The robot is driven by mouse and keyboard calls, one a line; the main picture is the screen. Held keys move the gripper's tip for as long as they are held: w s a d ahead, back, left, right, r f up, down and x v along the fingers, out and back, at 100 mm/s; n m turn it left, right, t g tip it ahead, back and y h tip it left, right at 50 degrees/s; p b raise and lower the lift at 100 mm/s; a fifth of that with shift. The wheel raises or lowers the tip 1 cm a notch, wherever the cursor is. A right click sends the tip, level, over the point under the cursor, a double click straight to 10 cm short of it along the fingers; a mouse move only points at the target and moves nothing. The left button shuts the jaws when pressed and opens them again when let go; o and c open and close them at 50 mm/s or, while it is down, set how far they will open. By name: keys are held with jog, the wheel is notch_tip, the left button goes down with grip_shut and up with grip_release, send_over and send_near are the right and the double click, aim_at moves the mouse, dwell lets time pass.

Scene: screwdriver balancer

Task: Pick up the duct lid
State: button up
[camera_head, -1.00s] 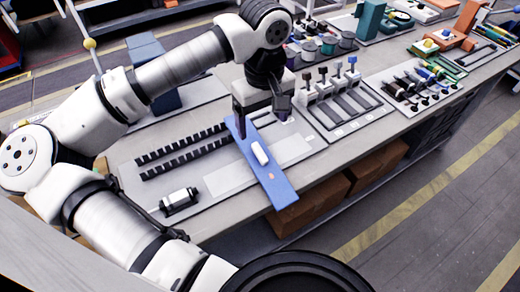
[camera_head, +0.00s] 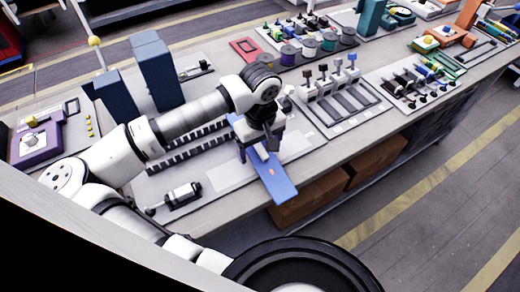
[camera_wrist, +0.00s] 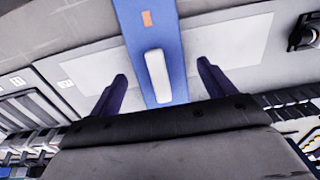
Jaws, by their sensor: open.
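The duct lid is a long flat blue strip (camera_head: 277,184) with a white raised handle; it lies across the grey board at the front of the bench, its near end reaching over the front edge. In the wrist view the lid (camera_wrist: 150,25) runs up the middle, with the white handle (camera_wrist: 157,75) and a small orange mark on it. My gripper (camera_wrist: 161,85) is open, one finger on each side of the lid and handle, apart from both. In the head view my gripper (camera_head: 257,152) is over the lid and hides its middle and part of the handle.
Black slotted duct strips (camera_head: 190,150) lie left of the lid. A small white and black cylinder device (camera_head: 183,195) sits at the front left. A rack with upright handles (camera_head: 335,95) stands to the right. Brown boxes (camera_head: 308,200) are under the bench.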

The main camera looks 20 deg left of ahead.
jog(key=c, duration=1.2)
